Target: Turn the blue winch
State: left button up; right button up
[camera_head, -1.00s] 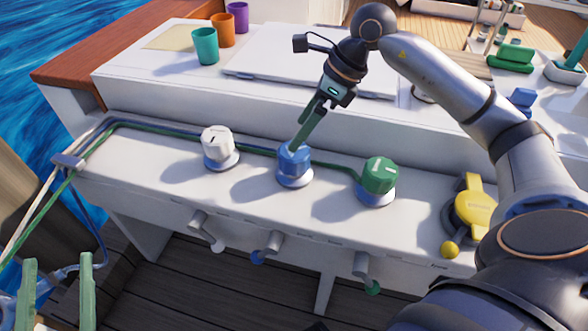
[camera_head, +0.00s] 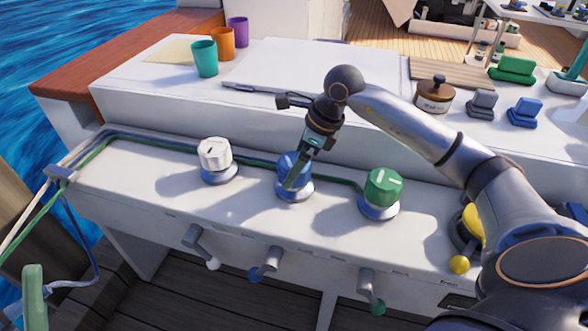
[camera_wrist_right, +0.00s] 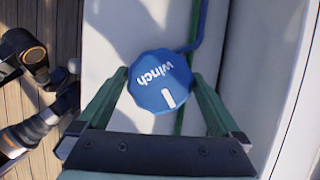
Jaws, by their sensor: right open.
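The blue winch (camera_head: 292,168) stands upright on the white ledge between the white and green winches. From above, in the right wrist view, its faceted blue cap (camera_wrist_right: 160,82) shows the word "winch" and a white mark. My right gripper (camera_head: 297,180) is lowered over it. In the right wrist view, the green fingers of my right gripper (camera_wrist_right: 160,77) are spread, one on each side of the cap; whether they touch it is unclear. My left gripper (camera_head: 33,295) shows only as a green finger at the bottom left, so its opening is unclear.
The white winch (camera_head: 215,155) is left and the green winch (camera_head: 383,188) right of the blue one. Crank handles, one of them blue-tipped (camera_head: 265,264), stick out below. Ropes (camera_head: 120,135) run behind the winches. A yellow part (camera_head: 472,225) is partly behind my right arm.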

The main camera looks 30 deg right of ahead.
jog(key=shift+w+a+f, duration=0.15)
jog(key=shift+f, duration=0.35)
jog(key=c, duration=1.1)
